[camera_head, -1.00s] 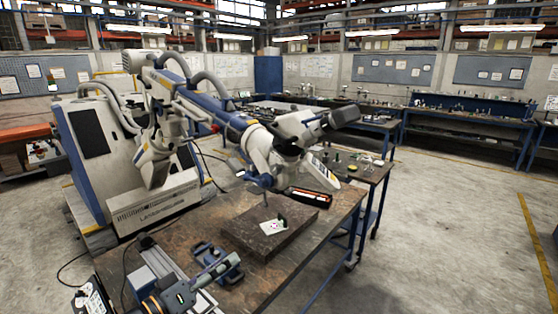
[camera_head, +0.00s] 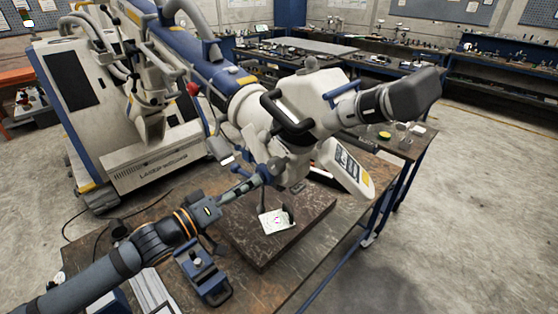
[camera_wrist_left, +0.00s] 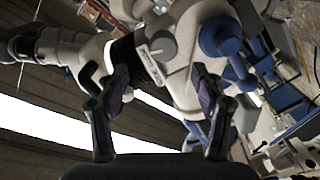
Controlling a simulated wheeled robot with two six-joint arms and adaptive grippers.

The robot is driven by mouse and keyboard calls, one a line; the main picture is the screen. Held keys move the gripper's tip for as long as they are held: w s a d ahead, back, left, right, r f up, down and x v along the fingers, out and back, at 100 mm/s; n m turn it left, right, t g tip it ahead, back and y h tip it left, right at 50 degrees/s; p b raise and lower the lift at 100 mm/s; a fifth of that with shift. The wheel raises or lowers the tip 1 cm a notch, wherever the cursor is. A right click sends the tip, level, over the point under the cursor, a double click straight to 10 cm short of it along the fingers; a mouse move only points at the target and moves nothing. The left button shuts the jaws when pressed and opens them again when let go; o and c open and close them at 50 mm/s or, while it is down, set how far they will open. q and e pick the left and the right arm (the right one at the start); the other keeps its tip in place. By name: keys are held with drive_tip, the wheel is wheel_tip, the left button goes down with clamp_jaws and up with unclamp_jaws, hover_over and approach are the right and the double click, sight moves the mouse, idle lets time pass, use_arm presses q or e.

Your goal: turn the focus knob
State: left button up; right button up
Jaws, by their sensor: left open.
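The white microscope head (camera_head: 298,100) hangs from its large arm above the workbench, with dark handles and a dark grey viewing part at right. My left gripper (camera_head: 262,178) is at its lower left side. In the wrist view the left gripper (camera_wrist_left: 157,75) is open, its two dark fingers spread in front of the white housing. My right gripper is in no view.
A dark slab (camera_head: 260,240) on the workbench carries a specimen card (camera_head: 277,220). A blue clamp-like tool (camera_head: 203,275) lies left of it. The big white microscope stand (camera_head: 70,95) is behind at left. The floor at right is clear.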

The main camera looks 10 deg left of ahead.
sight(272, 168)
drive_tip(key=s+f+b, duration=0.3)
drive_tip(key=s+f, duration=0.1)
use_arm(q)
drive_tip(key=w+b, duration=0.2)
drive_tip(key=w+d+b, duration=0.1)
drive_tip(key=w+b, duration=0.1)
drive_tip(key=shift+d+f, duration=0.1)
drive_tip(key=shift+f, duration=0.15)
drive_tip(key=shift+d+r, duration=0.1)
drive_tip(key=shift+d, duration=0.05)
drive_tip(key=shift+w+d+r, duration=0.2)
drive_tip(key=shift+w+d, duration=0.55)
drive_tip(key=shift+d, duration=0.05)
drive_tip(key=p+x, duration=0.1)
drive_tip(key=x, duration=0.2)
drive_tip(key=shift+w+d+f, duration=0.15)
drive_tip(key=shift+w+d, duration=0.25)
drive_tip(key=shift+w, duration=0.2)
drive_tip(key=shift+f, duration=0.1)
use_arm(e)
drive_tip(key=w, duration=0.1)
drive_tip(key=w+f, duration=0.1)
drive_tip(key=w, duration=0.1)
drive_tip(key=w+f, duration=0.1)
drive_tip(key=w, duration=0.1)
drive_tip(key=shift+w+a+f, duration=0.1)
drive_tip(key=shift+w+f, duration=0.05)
